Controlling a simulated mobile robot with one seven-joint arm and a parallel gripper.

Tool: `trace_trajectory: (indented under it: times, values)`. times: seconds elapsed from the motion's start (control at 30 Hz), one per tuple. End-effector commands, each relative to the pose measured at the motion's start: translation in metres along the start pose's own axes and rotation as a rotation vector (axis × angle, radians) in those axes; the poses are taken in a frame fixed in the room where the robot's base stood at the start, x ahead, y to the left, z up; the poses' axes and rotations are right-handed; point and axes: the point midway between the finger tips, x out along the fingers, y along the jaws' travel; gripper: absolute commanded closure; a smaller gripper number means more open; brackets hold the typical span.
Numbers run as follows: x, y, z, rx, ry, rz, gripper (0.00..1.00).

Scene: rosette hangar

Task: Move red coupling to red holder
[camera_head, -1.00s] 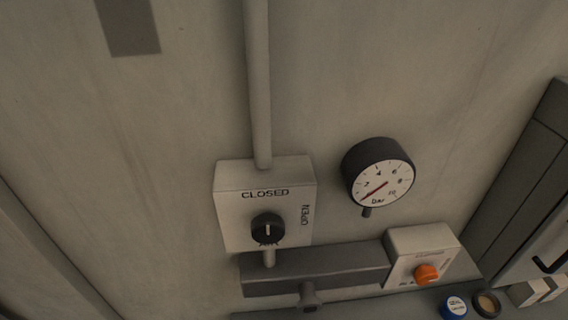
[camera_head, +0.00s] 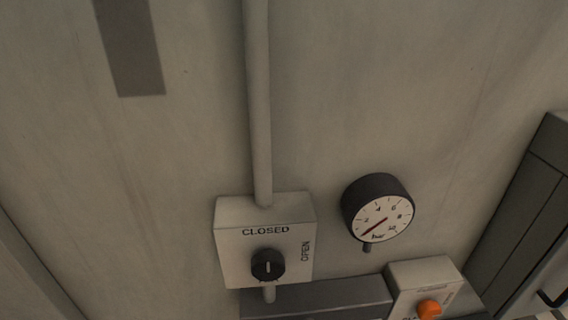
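No red coupling and no red holder show in the head view. My gripper is not in view either. The only red thing I see is the thin needle on the face of a round pressure gauge (camera_head: 378,209); it points to the low end of the scale.
A pale switch box (camera_head: 235,262) marked CLOSED and OPEN has a black knob (camera_head: 267,265). A vertical pipe (camera_head: 258,110) runs into its top. A box with an orange button (camera_head: 429,309) sits lower right. A dark grey cabinet (camera_head: 525,210) stands at the right edge.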

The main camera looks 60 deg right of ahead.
Motion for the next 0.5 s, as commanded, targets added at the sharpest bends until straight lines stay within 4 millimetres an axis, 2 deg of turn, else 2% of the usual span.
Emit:
trace_trajectory:
  times: [0.5]
  values:
    - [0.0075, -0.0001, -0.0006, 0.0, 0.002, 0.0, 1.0]
